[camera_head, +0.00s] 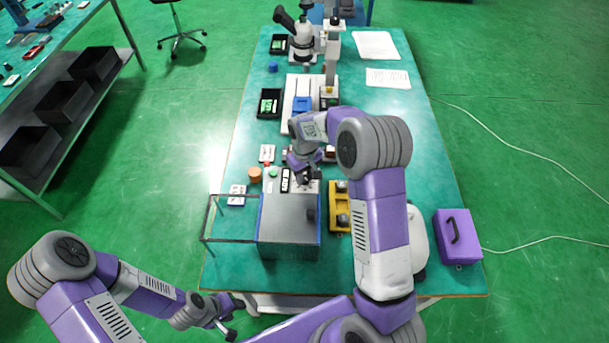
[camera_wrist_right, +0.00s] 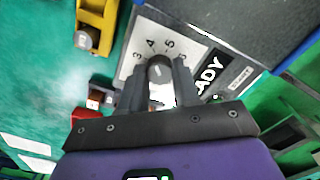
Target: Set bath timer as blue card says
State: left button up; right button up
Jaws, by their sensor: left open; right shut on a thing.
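The bath timer is a grey box (camera_head: 288,228) with a pale dial panel and a dark display (camera_head: 286,181), beside a clear open-topped frame on the left. In the right wrist view its display (camera_wrist_right: 209,74) reads "READY". The round dark timer knob (camera_wrist_right: 160,67) sits among the printed numbers 3, 4, 5 and 6. My right gripper (camera_wrist_right: 160,78) is shut on this knob; its fingers lie on both sides. It also shows over the box in the head view (camera_head: 306,176). My left gripper (camera_head: 232,318) is open and empty below the table's front edge. I cannot make out a blue card.
A purple case (camera_head: 457,237) is at the right edge. A microscope (camera_head: 301,42) stands at the back.

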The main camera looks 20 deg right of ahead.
jog(key=m, duration=0.4)
jog(key=shift+m, duration=0.4)
jog(key=m, duration=0.4)
jog(key=shift+r+p, duration=0.1)
jog(key=shift+p, duration=0.3)
jog(key=m+p, duration=0.1)
jog(key=m, duration=0.4)
jog(key=shift+d+m+p, duration=0.1)
jog(key=shift+m+p, duration=0.6)
jog(key=shift+m, duration=1.2)
jog(key=o, duration=1.1)
jog(key=shift+c, duration=0.2)
